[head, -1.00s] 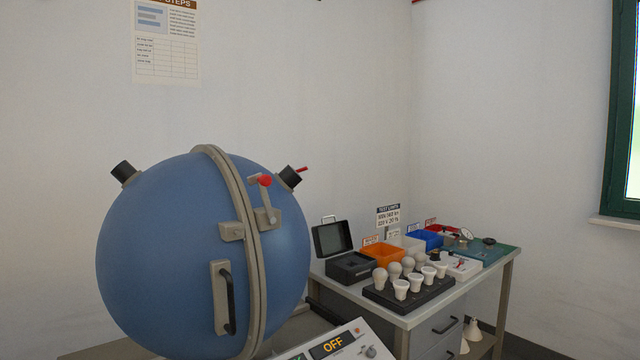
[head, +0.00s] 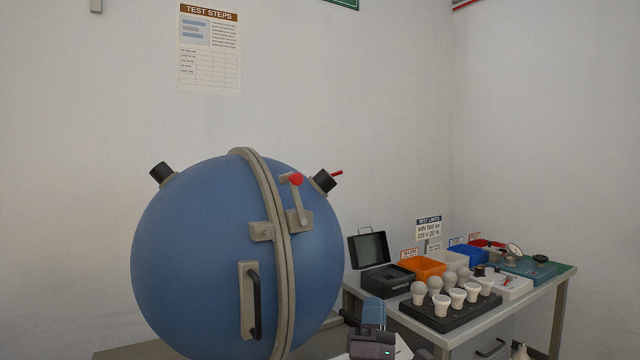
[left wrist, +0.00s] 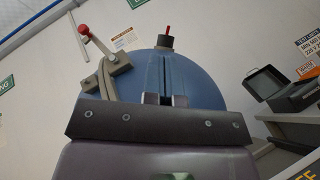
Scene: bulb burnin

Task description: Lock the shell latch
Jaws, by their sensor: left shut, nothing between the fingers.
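The blue sphere shell (head: 195,265) stands closed, with a grey rim band at its seam. The latch lever with a red knob (head: 296,180) points up from its bracket (head: 299,221) right of the seam. The catch block (head: 261,231) sits left of the seam. In the left wrist view the red knob (left wrist: 83,30) and lever are at the upper left. My left gripper (head: 374,308) is low, right of the sphere, apart from the latch. Its shut, empty fingers show in the left wrist view (left wrist: 166,92). My right gripper is not in view.
A bench (head: 500,318) at right holds a black bulb tray (head: 440,318), an open black case (head: 386,281), an orange bin (head: 423,267) and a blue bin (head: 468,255). A black handle (head: 254,305) sticks out from the shell's front. The air above and right of the sphere is clear.

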